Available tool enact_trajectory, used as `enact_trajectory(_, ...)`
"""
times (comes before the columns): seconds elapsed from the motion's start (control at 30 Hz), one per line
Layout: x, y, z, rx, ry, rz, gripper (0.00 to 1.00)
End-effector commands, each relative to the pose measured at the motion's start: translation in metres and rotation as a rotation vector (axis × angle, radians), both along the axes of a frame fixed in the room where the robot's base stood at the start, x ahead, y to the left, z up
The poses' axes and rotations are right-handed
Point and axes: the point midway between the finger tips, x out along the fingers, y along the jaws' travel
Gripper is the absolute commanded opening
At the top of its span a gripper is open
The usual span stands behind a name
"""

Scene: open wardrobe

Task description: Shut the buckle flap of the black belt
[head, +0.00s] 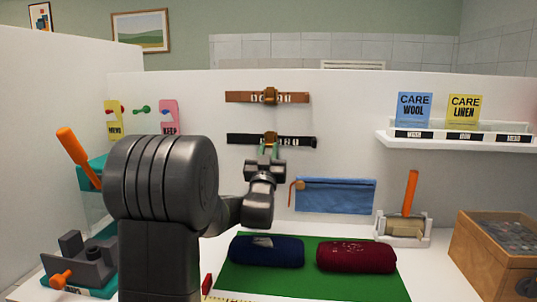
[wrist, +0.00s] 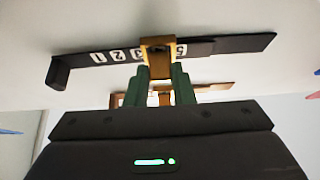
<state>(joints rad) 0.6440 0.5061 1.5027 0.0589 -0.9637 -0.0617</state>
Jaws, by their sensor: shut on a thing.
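The black belt (head: 240,139) hangs level on the white back panel, with pale numbered marks along it. In the wrist view, the black belt (wrist: 235,46) crosses the top, its brass buckle (wrist: 158,42) in the middle. The buckle (head: 270,135) also shows in the head view, just above my gripper (head: 269,151). In the wrist view, the green fingers of my gripper (wrist: 163,84) reach up to the buckle and are shut on its brass flap, with a small gap filled between them. The flap's exact angle is hard to tell.
A brown belt (head: 240,97) with a brass buckle hangs above. A blue pouch (head: 335,195) hangs at lower right. Blue (head: 266,251) and dark red (head: 356,257) rolls lie on a green mat (head: 310,285). A white shelf (head: 455,145) juts out at right.

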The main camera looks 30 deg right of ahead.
Motion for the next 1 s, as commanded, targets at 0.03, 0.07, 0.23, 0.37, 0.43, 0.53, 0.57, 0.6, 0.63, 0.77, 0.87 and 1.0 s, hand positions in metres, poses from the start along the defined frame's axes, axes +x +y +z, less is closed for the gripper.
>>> enact_trajectory(0.03, 0.000, 0.000, 0.000, -0.001, -0.001, 0.000, 0.00)
enact_trajectory(0.07, 0.000, 0.000, 0.000, -0.001, -0.001, 0.000, 0.26)
enact_trajectory(0.23, 0.000, 0.000, 0.000, -0.001, -0.001, 0.000, 0.44)
enact_trajectory(0.37, 0.000, 0.000, 0.000, 0.000, 0.000, 0.000, 0.44)
enact_trajectory(0.43, 0.000, 0.000, 0.000, 0.000, 0.000, 0.000, 0.44)
enact_trajectory(0.53, -0.004, 0.003, -0.003, 0.000, 0.000, 0.000, 0.44)
enact_trajectory(0.57, -0.006, 0.005, -0.005, 0.000, 0.000, 0.000, 0.44)
enact_trajectory(0.6, -0.009, 0.008, -0.008, 0.000, 0.000, 0.000, 0.44)
enact_trajectory(0.63, -0.012, 0.010, -0.010, 0.000, 0.000, 0.000, 0.44)
enact_trajectory(0.77, -0.027, 0.023, -0.021, 0.001, 0.001, 0.000, 0.44)
enact_trajectory(0.87, -0.037, 0.031, -0.029, 0.001, 0.001, 0.000, 0.44)
enact_trajectory(1.0, -0.046, 0.039, -0.035, 0.000, 0.000, 0.000, 0.44)
